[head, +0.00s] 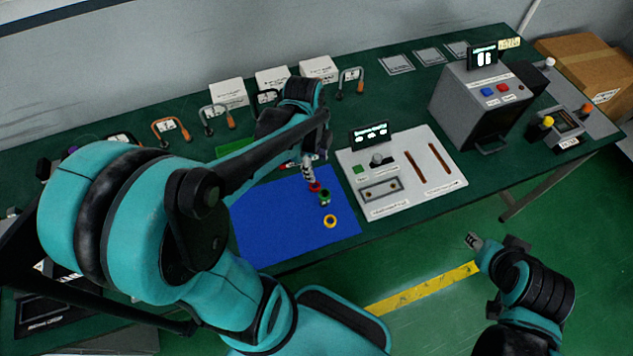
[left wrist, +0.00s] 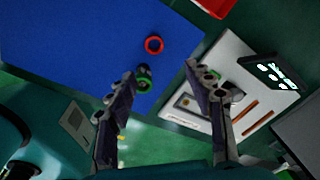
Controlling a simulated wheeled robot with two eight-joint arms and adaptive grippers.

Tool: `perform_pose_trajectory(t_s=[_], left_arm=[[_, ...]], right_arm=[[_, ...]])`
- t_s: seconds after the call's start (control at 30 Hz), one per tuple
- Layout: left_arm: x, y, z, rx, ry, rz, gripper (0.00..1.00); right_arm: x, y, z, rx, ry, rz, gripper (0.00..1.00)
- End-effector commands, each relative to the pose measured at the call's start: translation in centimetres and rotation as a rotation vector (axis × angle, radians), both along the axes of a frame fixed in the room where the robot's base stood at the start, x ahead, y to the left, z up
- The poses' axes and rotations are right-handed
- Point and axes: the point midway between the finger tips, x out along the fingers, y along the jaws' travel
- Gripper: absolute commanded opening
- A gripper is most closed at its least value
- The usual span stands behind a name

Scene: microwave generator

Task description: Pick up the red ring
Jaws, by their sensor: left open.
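The red ring (head: 314,187) lies on the blue mat (head: 275,225), just beyond the green ring (head: 324,198). In the left wrist view the whole red ring (left wrist: 154,45) shows, beyond the fingertips. My left gripper (head: 309,172) is over the mat close to the red ring and partly covers it in the head view. My right gripper (head: 473,240) is at the right, off the table's front edge. Its jaws are too small to judge.
A yellow ring (head: 330,221) lies nearer the mat's front edge. A white control panel (head: 400,170) with a small display is right of the mat. A grey microwave-like box (head: 485,105) stands farther right. Padlock-like shackles and white boxes (head: 273,78) line the back.

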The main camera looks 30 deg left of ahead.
Motion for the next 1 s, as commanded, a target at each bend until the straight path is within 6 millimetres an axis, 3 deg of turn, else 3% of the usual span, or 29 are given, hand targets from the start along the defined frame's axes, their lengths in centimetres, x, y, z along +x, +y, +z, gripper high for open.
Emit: perform_pose_trajectory(t_s=[0.1,0.3,0.8,1.0], left_arm=[[0.4,1.1,-1.4,-0.018,0.051,-0.206,0.53],[0.5,1.6,-3.0,-0.043,0.081,-0.368,0.53],[0.4,1.0,-9.8,-0.043,0.080,-0.376,0.53],[0.3,0.9,-10.3,-0.042,0.080,-0.375,0.53]], right_arm=[[0.0,0.0,0.3,0.000,0.000,0.000,0.40],[0.0,0.0,0.1,0.000,0.000,0.000,0.40],[0.0,0.0,-3.0,0.000,0.000,0.000,0.40],[0.0,0.0,-3.1,0.000,0.000,0.000,0.40]])
